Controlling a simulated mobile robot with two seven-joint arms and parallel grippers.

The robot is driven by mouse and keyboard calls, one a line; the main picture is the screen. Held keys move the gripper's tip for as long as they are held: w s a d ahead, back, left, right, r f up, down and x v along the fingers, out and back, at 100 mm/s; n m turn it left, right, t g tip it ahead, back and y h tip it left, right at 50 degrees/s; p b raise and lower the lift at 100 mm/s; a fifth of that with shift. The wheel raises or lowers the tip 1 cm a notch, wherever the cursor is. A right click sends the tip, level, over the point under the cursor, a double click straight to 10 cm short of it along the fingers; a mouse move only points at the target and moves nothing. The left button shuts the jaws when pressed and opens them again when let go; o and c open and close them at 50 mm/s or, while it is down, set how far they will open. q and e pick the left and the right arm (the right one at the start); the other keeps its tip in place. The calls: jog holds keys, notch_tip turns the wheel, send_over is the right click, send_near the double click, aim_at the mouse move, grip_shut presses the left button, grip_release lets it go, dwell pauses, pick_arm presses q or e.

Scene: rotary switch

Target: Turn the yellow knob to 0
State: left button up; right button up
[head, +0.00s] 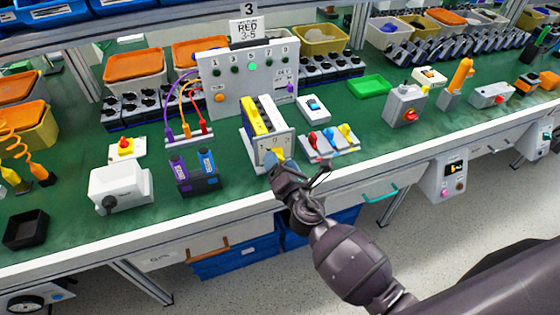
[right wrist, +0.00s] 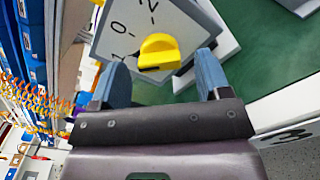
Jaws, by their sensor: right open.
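The yellow knob (right wrist: 160,50) sits on a pale square panel (right wrist: 178,18) marked 1, 0 and 2 in the right wrist view. I cannot tell clearly which number it points at. My right gripper (head: 297,168) is at the panel's lower front. In the right wrist view its open blue fingers (right wrist: 163,66) stand apart, one on each side of the knob, with gaps visible. My left gripper is not in view.
A white block with coloured levers (head: 330,142) stands close to the right of the box. A dark holder with purple and blue pieces (head: 197,183) stands to the left. An upright panel with lights (head: 228,92) is behind. The bench's front edge runs below my gripper.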

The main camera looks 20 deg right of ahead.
jog(key=shift+w, duration=0.4)
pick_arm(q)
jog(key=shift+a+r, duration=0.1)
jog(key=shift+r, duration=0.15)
pick_arm(e)
jog(key=c, duration=0.9)
